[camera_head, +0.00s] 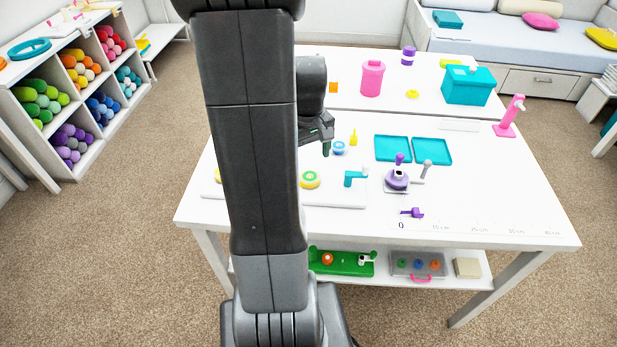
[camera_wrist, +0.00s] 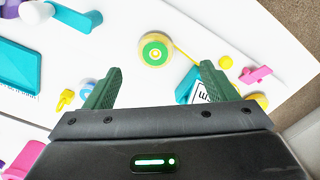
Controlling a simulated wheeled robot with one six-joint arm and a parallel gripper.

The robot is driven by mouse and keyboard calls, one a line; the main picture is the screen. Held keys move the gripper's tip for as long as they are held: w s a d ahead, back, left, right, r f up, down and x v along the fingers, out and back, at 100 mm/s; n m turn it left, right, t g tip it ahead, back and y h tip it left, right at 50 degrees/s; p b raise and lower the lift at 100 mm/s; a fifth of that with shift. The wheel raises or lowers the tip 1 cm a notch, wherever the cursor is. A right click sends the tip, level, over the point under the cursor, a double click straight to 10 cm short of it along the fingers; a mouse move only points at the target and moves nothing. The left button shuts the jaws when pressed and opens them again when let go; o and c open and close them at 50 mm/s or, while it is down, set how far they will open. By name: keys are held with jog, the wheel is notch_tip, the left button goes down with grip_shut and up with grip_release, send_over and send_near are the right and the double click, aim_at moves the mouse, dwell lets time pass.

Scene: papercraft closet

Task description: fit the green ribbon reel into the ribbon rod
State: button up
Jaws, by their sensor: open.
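The green ribbon reel (camera_head: 310,180) is a yellow disc with a green ring and a pale centre. It lies flat at the front of the table, near a white board, and shows in the wrist view (camera_wrist: 155,50) with a yellow strip running from it. A teal stand with a short white-ended arm (camera_head: 355,178) looks like the ribbon rod. It stands to the reel's right, and shows at the top left of the wrist view (camera_wrist: 45,9). My gripper (camera_head: 320,143) is above the table behind the reel. Its green fingers (camera_wrist: 160,70) are apart and empty.
A blue reel (camera_head: 338,148) lies near my gripper. A yellow piece (camera_head: 353,138), teal trays (camera_head: 393,149) and a purple device (camera_head: 397,179) are to the right. A pink canister (camera_head: 372,78) and a teal box (camera_head: 470,85) stand at the back. My arm hides the table's left part.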

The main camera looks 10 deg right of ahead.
aim_at(310, 177)
notch_tip(310, 177, down, 2)
jog(key=shift+f, duration=0.2)
jog(key=shift+w+d+f, duration=0.15)
jog(key=shift+w+f, duration=0.05)
jog(key=shift+f, duration=1.1)
jog(key=shift+w+d+f, duration=0.15)
jog(key=shift+f, duration=1.1)
jog(key=c, duration=1.1)
